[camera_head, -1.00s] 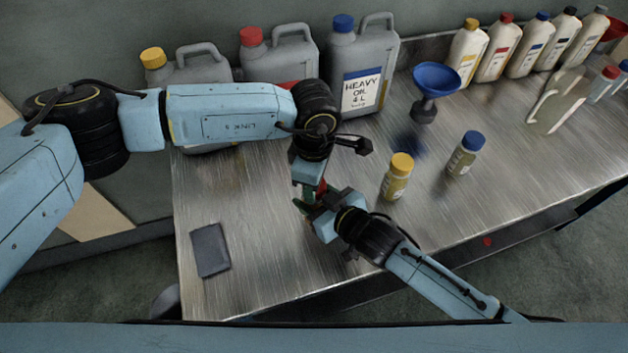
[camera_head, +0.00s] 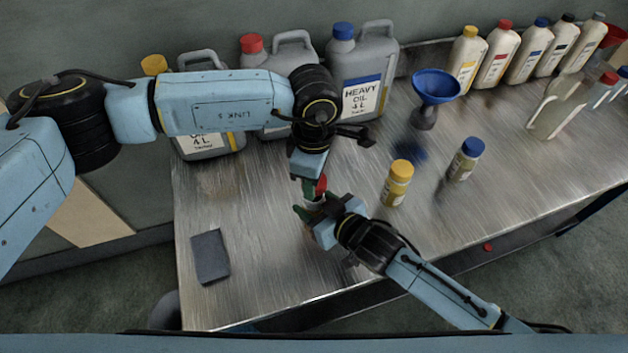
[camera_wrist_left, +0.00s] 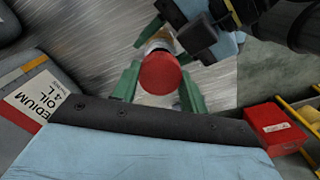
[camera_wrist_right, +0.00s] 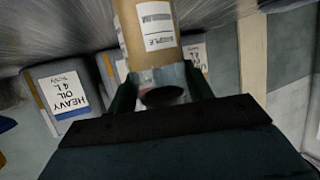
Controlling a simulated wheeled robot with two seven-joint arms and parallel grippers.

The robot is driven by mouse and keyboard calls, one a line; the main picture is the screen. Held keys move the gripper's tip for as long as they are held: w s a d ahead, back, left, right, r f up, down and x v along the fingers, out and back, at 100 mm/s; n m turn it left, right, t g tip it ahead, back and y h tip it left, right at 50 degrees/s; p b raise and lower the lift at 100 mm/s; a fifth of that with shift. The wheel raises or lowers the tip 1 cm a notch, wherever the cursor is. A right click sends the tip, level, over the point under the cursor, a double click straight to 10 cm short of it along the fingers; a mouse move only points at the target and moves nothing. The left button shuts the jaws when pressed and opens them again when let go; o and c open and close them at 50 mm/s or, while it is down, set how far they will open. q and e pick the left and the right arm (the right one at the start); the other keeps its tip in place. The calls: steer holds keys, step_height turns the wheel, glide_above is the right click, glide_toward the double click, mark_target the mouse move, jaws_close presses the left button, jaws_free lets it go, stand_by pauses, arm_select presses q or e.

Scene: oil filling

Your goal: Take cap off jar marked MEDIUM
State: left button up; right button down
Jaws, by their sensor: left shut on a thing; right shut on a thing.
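A small sample jar with a red cap (camera_head: 321,184) is between my two grippers above the bench's front part. My left gripper (camera_wrist_left: 158,90) comes from above, with its green fingers on either side of the red cap (camera_wrist_left: 159,73), shut on it. My right gripper (camera_wrist_right: 160,92) is shut on the jar body (camera_wrist_right: 155,38), which carries a white printed label. Whether the cap is apart from the jar's neck cannot be told. A grey canister labelled MEDIUM OIL (camera_wrist_left: 40,100) shows in the left wrist view.
A yellow-capped jar (camera_head: 397,186) and a blue-capped jar (camera_head: 464,162) stand to the right. A blue funnel (camera_head: 436,88) stands behind them. Large grey canisters (camera_head: 362,70) and several white bottles (camera_head: 497,52) line the back. A dark pad (camera_head: 210,256) lies front left.

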steer(key=c, duration=0.5)
jaws_free()
